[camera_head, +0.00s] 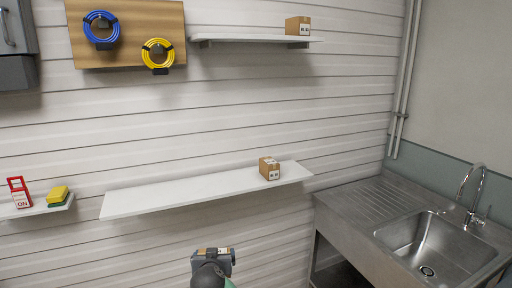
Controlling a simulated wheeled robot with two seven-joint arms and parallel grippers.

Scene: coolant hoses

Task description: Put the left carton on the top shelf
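Two brown cartons with white labels are in view. The one further left, a small carton (269,169), stands upright on the right part of the long lower white shelf (190,192). The other carton (297,26) stands near the right end of the top shelf (235,38). One arm of mine rises from the bottom edge, left of the middle; I take it for the left. Its gripper (213,252) is below and in front of the lower shelf, apart from both cartons. Its fingers are too unclear to tell their opening. My other gripper is not in view.
A blue hose coil (101,42) and a yellow one (146,53) hang on a wooden board (84,20). A small shelf (38,208) at left holds a red-white sign and sponges. A steel sink (425,245) stands at right. The top shelf's left part is bare.

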